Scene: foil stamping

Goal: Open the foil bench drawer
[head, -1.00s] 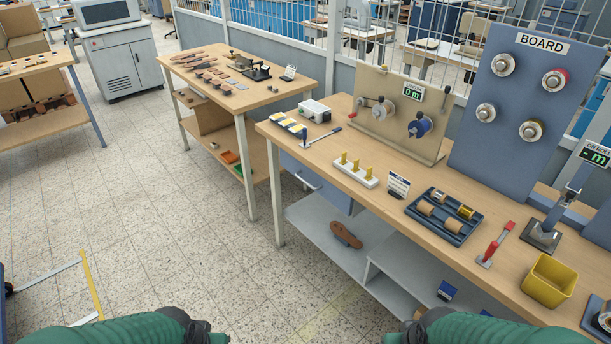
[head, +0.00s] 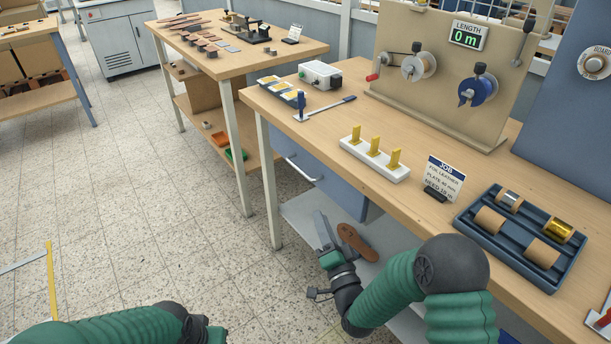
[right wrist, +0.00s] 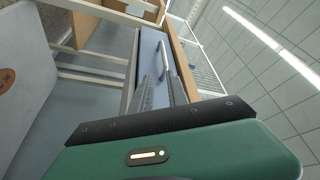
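The foil bench drawer (head: 334,185) has a blue-grey front under the left end of the wooden bench, and it looks closed. Its silver bar handle (head: 303,170) is clear in the head view; the handle also shows in the right wrist view (right wrist: 162,58), beyond the fingertips. My right gripper (head: 320,220) is below and slightly right of the handle, apart from it. In the right wrist view its two fingers (right wrist: 156,84) stand apart with nothing between them, pointing toward the drawer. My left arm shows at the bottom left; its gripper is out of the picture.
A grey lower shelf (head: 298,215) with a brown sole-shaped piece (head: 357,242) lies close to my right gripper. A bench leg (head: 268,185) stands left of the drawer. A job card (head: 444,178) and foil-roll tray (head: 470,232) are on top.

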